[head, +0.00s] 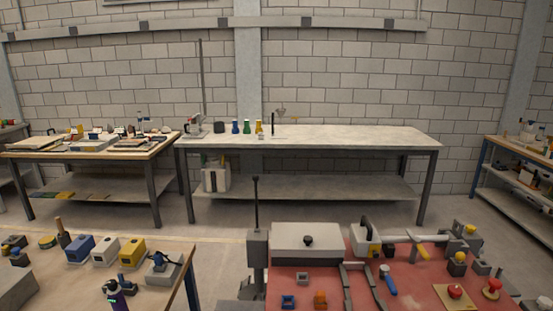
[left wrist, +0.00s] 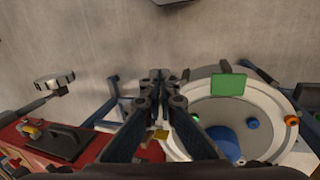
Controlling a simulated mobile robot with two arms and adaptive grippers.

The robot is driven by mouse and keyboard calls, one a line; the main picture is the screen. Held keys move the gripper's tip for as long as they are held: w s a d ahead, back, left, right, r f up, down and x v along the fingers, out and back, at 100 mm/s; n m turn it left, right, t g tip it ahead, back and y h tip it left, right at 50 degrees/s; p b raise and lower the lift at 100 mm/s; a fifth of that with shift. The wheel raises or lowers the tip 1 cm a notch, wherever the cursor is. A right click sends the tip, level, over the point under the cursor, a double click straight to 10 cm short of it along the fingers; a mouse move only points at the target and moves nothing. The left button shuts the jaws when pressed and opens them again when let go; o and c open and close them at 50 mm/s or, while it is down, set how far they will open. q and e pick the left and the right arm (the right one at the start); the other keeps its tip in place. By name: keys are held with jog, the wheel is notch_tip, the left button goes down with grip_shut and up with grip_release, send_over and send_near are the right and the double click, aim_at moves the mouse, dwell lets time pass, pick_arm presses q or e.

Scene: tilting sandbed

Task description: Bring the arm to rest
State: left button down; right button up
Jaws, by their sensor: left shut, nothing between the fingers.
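My left gripper (left wrist: 160,80) shows in the left wrist view, at the middle of the picture. Its two dark fingers are together with nothing between them. It hangs over the floor, apart from the red-topped bench (left wrist: 100,150) at the lower left of that view. Neither gripper shows in the head view, and my right gripper is in no view.
In the head view, the red-topped bench (head: 327,279) at the lower right carries a grey box (head: 290,238) and several tools. A wooden table (head: 60,285) with coloured blocks stands at lower left. A long grey workbench (head: 350,135) stands by the wall. Floor shows between them.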

pick_arm(q)
jog(key=s+a+r+m+t+y, duration=0.1)
jog(key=s+a+t+y, duration=0.25)
jog(key=s+a, duration=1)
notch_tip(320, 180, down, 29)
jog(key=s+b, duration=0.1)
jog(key=s, duration=0.2)
jog(key=s+a+f+g+b, duration=0.1)
jog(key=s+a+f+g, duration=0.1)
jog(key=s+f, duration=1.3)
jog(key=shift+s+f+m, duration=0.2)
jog(key=shift+s+m, duration=0.1)
jog(key=shift+s, duration=0.3)
jog(key=shift+a, duration=0.1)
